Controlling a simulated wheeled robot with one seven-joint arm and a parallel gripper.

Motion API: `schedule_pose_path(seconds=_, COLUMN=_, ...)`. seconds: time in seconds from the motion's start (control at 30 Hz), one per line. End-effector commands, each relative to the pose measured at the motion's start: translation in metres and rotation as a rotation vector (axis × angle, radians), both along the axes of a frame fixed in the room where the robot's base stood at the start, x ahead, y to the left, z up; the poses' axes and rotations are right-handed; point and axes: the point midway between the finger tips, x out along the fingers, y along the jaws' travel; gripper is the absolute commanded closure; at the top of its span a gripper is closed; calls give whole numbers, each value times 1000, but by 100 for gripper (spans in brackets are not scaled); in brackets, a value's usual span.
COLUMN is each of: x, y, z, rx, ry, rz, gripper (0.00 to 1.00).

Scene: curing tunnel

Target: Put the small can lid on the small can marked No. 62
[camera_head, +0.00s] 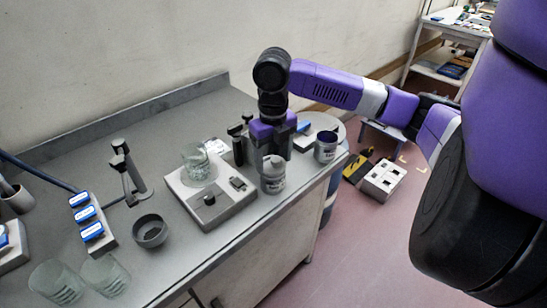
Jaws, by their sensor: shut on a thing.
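My gripper (276,150) points down over the worktop, right of the white-grey block. It is shut on the small can lid (272,161), a pale grey piece mostly hidden by the fingers. A small grey can (272,183) with a label stands upright right under the lid. I cannot tell whether the lid rests on the can or is just above it. A second small can (326,148), with a dark open top, stands upright to the right near the worktop's edge. The numbers on the labels are too small to read.
The block (225,205) holds a glass beaker (195,160) and stands just left of the can. A dark bowl (150,231), a stand (128,172), a rack of blue-topped items (88,224) and two glasses (104,275) are further left. The worktop's front edge is close.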

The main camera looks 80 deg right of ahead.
Motion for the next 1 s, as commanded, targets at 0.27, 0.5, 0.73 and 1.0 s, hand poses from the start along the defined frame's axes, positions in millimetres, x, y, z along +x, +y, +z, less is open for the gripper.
schedule_pose_path(seconds=0.27, x=0, y=0, z=0, rx=0, ry=0, rz=0, gripper=70)
schedule_pose_path(seconds=0.5, x=0, y=0, z=0, rx=0, ry=0, rz=0, gripper=10)
schedule_pose_path(seconds=0.73, x=0, y=0, z=0, rx=-1, ry=1, rz=0, gripper=6)
schedule_pose_path(seconds=1.0, x=0, y=0, z=0, rx=-1, ry=1, rz=0, gripper=0)
